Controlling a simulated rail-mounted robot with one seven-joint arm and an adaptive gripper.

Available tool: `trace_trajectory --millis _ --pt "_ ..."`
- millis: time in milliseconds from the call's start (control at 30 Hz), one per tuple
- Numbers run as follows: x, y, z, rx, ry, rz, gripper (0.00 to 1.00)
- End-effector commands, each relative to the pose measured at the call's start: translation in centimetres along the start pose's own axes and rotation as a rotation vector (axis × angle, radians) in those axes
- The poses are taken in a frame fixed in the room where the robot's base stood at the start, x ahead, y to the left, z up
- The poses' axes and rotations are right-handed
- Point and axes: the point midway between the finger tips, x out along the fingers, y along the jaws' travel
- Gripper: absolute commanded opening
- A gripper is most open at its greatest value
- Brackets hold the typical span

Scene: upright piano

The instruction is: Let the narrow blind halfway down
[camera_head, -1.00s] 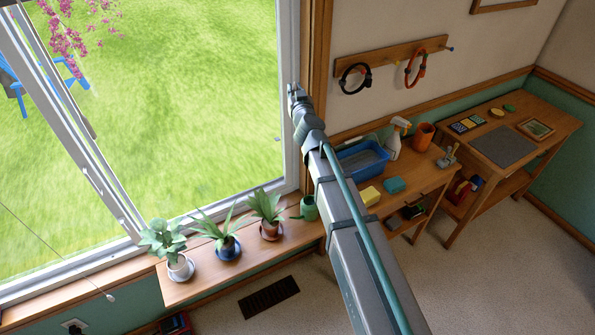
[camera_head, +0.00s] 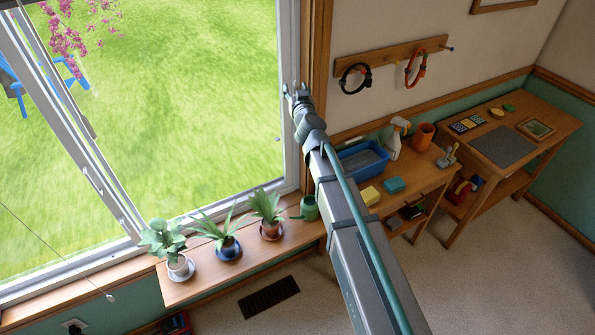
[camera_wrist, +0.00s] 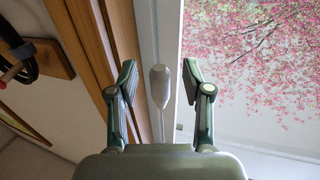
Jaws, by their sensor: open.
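My gripper (camera_head: 295,91) is raised at the right side of the window frame, at the end of my outstretched arm. In the wrist view my gripper (camera_wrist: 163,82) is open, with one finger on each side of a white pull knob (camera_wrist: 160,85). The knob lies between the fingers, nearer the left one, with visible gaps. A thin stem or cord runs from it towards the palm. Another small white pull (camera_head: 111,298) hangs on a thin cord at the lower left of the head view. I cannot make out the narrow blind itself.
Potted plants (camera_head: 228,246) stand on the sill shelf (camera_head: 185,292) below the window. A wooden peg rail (camera_head: 390,64) with collars is on the wall to the right. A workbench with a blue tub (camera_head: 350,160) and spray bottle (camera_head: 394,143) stands below it.

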Motion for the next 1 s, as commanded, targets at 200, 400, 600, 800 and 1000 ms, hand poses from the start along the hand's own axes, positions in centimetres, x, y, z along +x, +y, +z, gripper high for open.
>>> trace_trajectory --millis 200,400,600,800,1000 --pt "-1.0 0.0 0.0 0.000 0.000 0.000 0.50" --pt "-2.8 0.0 0.0 0.000 0.001 0.000 0.50" --pt "-4.5 0.0 0.0 0.000 0.001 0.000 0.50" --pt "-5.1 0.0 0.0 0.000 0.001 0.000 0.50" --pt "-5.0 0.0 0.0 0.000 0.001 0.000 0.50"
